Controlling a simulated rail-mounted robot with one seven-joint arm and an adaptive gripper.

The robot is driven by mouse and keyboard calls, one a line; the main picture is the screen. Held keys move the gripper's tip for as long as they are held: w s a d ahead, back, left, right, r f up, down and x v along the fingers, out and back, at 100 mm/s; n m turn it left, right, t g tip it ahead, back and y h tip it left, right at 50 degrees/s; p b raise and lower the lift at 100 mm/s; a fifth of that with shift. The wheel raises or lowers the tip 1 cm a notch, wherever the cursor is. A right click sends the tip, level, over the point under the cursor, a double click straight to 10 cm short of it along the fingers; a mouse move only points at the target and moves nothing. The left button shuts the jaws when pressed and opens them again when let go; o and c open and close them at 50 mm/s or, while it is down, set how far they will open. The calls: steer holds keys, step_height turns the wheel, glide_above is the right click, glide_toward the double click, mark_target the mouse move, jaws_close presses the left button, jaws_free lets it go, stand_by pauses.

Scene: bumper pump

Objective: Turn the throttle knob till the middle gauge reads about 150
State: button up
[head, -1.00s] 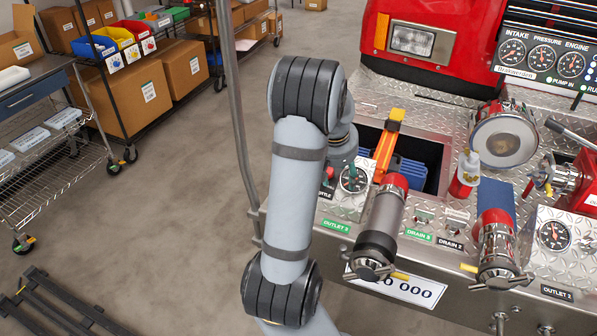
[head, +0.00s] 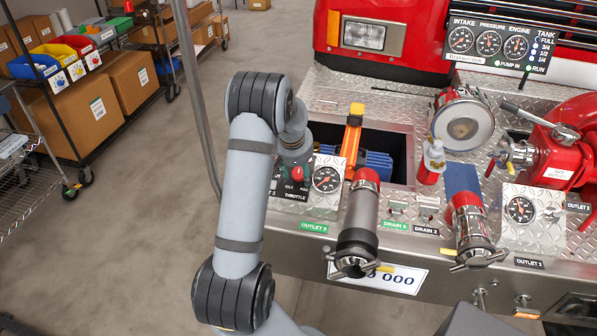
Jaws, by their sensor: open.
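The red throttle knob (head: 297,173) sits on the small metal panel above the "THROTTLE" label, left of a round gauge. My gripper (head: 293,167) is open and comes down from above right at the knob. Its dark fingers are small and partly hidden, so I cannot tell whether they touch the knob. The middle gauge (head: 489,42), marked "PRESSURE", is on the black panel at the upper right, between the intake and engine gauges. Its dial is too small to read the needle surely.
Right of the panel gauge (head: 327,179) are an orange bar (head: 352,140) over an open bin and a capped outlet pipe (head: 359,225). A vertical grey pole (head: 196,95) stands left of my arm. Wire shelving with boxes is farther left; the floor between is clear.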

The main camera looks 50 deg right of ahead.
steer(key=shift+x, duration=0.8)
steer(key=shift+w, duration=0.15)
steer(key=c, duration=0.3)
steer(key=shift+a+f, duration=0.1)
steer(key=c, duration=0.8)
steer(key=shift+c, duration=0.2)
steer(key=shift+f+m+b, duration=0.4)
steer(key=shift+m+b, duration=0.1)
steer(key=shift+b, duration=0.6)
steer(key=shift+m+b, duration=0.5)
steer(key=shift+b, duration=0.25)
steer(key=shift+a+r+m+t+b, duration=0.1)
steer(key=shift+r+m+t+b, duration=0.2)
steer(key=shift+m+b, duration=0.45)
